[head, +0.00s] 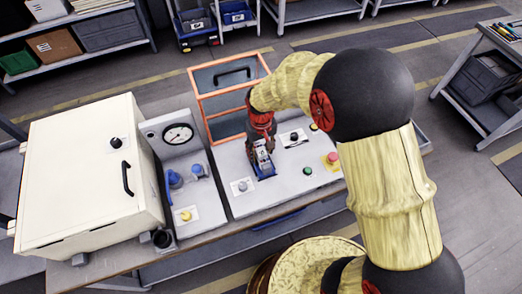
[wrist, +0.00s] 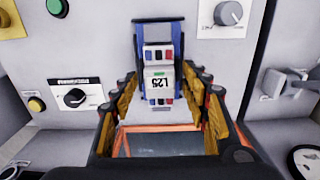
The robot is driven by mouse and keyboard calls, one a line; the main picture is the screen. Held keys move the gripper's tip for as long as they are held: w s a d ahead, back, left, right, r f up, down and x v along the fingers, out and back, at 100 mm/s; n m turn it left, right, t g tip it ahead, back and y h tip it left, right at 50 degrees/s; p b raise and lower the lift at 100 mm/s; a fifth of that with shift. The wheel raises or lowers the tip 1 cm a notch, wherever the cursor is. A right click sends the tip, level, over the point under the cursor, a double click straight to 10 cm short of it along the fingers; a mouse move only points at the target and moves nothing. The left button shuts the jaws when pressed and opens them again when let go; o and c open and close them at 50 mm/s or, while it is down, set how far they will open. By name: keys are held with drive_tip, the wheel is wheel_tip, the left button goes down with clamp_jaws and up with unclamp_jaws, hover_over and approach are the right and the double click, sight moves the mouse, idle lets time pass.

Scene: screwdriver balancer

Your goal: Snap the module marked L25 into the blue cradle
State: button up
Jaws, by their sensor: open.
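The module marked L25 (wrist: 160,88) is a pale block with red, dark and blue patches. In the wrist view it is at the centre, between the side rails of the blue cradle (wrist: 139,42). I cannot tell whether it is fully seated. The module (head: 262,157) and the cradle (head: 271,174) also show in the head view, on the sloped grey panel. My gripper (wrist: 161,74) is open, with a finger on either side of the module. In the head view my gripper (head: 261,133) is just above the module, partly covering it.
An orange-framed clear guard (head: 201,97) stands behind the cradle. Knobs, a green button (head: 308,170) and a red button (head: 332,158) surround it on the panel. A large cream cabinet (head: 80,180) and a pressure gauge (head: 178,134) stand to the left.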

wheel_tip(320, 180, up, 12)
idle(0.8)
idle(0.3)
drive_tip(key=s+d+r+m+t, duration=0.1)
drive_tip(key=s+d+r+t, duration=0.1)
drive_tip(key=s+d+r, duration=0.5)
drive_tip(key=s+d+r+m+t+b, duration=0.1)
drive_tip(key=s+d+r+m+t, duration=0.1)
drive_tip(key=s+d+r, duration=0.5)
drive_tip(key=s+r+t, duration=0.1)
drive_tip(key=s+r, duration=0.2)
drive_tip(key=s, duration=0.3)
drive_tip(key=shift+d+t, duration=0.15)
drive_tip(key=shift+t, duration=0.15)
